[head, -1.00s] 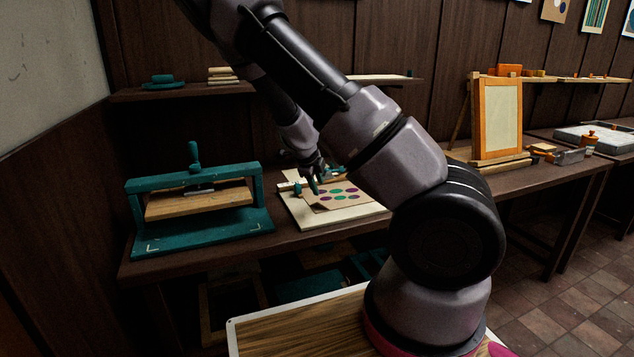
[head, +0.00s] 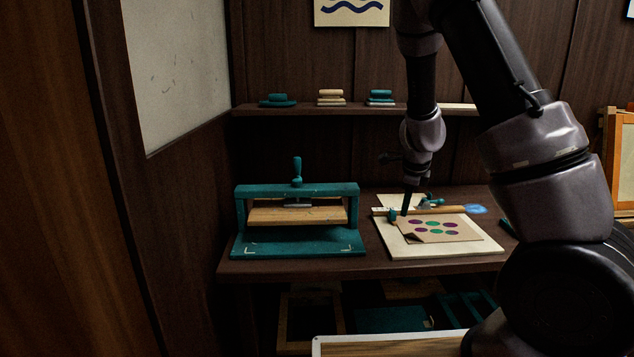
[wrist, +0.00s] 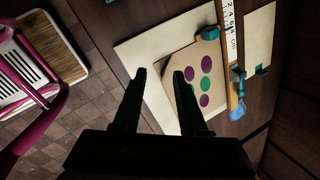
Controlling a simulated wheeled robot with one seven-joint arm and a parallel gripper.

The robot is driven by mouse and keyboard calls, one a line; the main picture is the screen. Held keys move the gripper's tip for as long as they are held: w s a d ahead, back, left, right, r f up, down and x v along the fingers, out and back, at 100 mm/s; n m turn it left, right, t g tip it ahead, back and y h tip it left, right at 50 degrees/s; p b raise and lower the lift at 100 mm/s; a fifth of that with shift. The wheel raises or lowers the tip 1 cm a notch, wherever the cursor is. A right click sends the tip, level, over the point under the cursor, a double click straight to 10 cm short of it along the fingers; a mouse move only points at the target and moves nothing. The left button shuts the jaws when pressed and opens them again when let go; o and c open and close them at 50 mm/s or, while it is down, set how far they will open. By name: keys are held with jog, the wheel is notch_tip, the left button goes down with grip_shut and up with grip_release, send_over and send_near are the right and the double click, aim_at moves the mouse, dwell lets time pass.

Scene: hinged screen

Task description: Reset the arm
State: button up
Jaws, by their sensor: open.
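My arm reaches over the bench in the head view, and my gripper (head: 407,203) hangs above the left part of a cream board. In the wrist view my gripper (wrist: 160,74) shows two dark fingers standing apart with nothing between them. The cream board (wrist: 136,40) lies beyond the fingertips. On it is a brown sheet (head: 437,237) with purple and green dots and one curled corner. A wooden bar with a scale (head: 445,210) and teal clamps lies along the board's back edge. Fingertip height above the board is hard to tell.
A teal press (head: 298,249) stands left of the board on the dark bench (head: 290,268). A shelf (head: 345,109) with several small teal and cream items runs behind. A wall closes off the left side. A pink-framed thing (wrist: 40,90) shows in the wrist view.

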jog(key=s+a+r+n+t+y, duration=0.15)
jog(key=s+r+n, duration=0.35)
jog(key=r, duration=0.5)
jog(key=s+a+r+n+g+y, duration=0.1)
jog(key=s+a+r+n+y, duration=0.15)
jog(key=s+r+n, duration=0.5)
jog(key=s+d+r+n+t+h, duration=0.1)
jog(key=s+d+r+n+t, duration=0.1)
jog(key=s+r+n, duration=0.4)
jog(key=shift+s+r+t+h, duration=0.35)
jog(key=shift+s+r, duration=1.8)
jog(key=shift+s, duration=1.2)
